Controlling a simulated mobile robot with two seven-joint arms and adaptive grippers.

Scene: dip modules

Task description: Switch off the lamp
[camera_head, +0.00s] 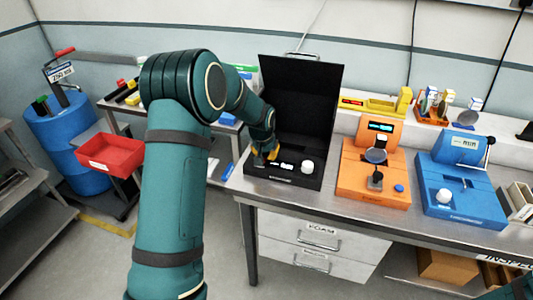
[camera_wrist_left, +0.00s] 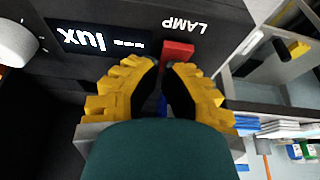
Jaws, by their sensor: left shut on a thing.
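The lamp is part of a black case (camera_head: 300,95) with a raised lid, standing on the steel bench. In the left wrist view its panel carries the word LAMP (camera_wrist_left: 188,24), a red switch (camera_wrist_left: 178,51) beside that word, and a display (camera_wrist_left: 100,40) reading "--- lux". My left gripper (camera_head: 266,154) is at the left front of the case. In the left wrist view its yellow fingertips (camera_wrist_left: 164,68) are close together at the red switch, shut on it; the fingers partly hide the contact. My right gripper is out of view.
A white knob (camera_wrist_left: 15,42) sits on the same panel, also seen in the head view (camera_head: 307,166). An orange device (camera_head: 362,185) and a blue device (camera_head: 455,195) stand to the right. A red bin (camera_head: 110,155) is at the left. The bench front edge is close.

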